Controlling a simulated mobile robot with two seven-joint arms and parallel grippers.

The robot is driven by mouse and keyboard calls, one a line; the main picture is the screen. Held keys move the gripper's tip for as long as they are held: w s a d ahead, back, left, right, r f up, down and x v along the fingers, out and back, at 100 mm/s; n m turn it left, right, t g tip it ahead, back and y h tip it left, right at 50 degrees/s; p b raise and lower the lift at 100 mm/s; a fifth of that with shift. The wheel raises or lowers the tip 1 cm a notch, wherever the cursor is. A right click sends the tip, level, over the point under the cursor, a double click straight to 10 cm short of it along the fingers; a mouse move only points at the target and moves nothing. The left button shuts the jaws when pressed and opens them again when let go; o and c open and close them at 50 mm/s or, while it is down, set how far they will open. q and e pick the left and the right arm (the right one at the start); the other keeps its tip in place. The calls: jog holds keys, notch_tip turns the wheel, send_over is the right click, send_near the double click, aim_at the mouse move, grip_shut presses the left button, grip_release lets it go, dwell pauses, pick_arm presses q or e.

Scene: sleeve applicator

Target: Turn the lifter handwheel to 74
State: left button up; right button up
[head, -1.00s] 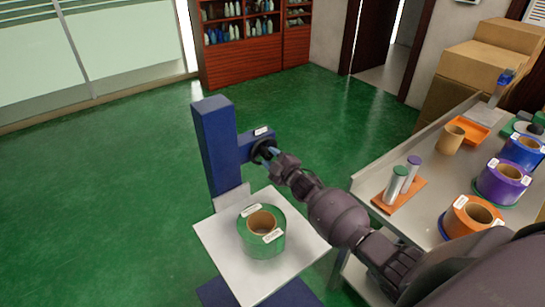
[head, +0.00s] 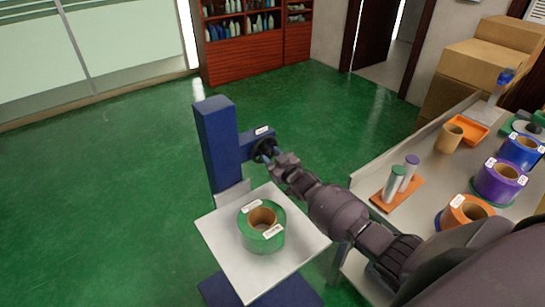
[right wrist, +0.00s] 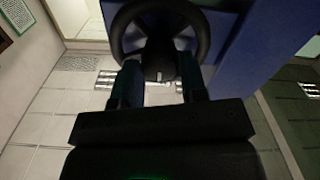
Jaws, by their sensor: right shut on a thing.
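The lifter (head: 218,145) is a blue column with a side arm and a white platform (head: 222,237). Its black handwheel (head: 262,148) sits at the end of the side arm, facing my right arm. In the right wrist view the handwheel (right wrist: 118,30) shows as a black ring with a hub. My right gripper (head: 272,155) is at the handwheel. In the right wrist view its two fingers (right wrist: 160,78) reach up to the wheel on either side of the hub, shut on it. No wheel reading is legible. My left gripper is not in view.
A green roll (head: 262,240) with labels lies on the platform. A grey table (head: 420,215) at the right holds an orange roll (head: 465,213), a purple roll (head: 498,182), a blue roll (head: 519,153) and cylinders on an orange base (head: 400,198). Green floor left of the lifter is clear.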

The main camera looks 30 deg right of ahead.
dwell(0.3)
jog(key=o, duration=0.9)
jog(key=shift+s, duration=0.1)
jog(key=s, duration=0.3)
jog(key=s+d, duration=0.1)
jog(key=s, duration=0.6)
jog(key=shift+s+d+p, duration=0.25)
jog(key=shift+s+p, duration=0.05)
jog(key=shift+p, duration=0.1)
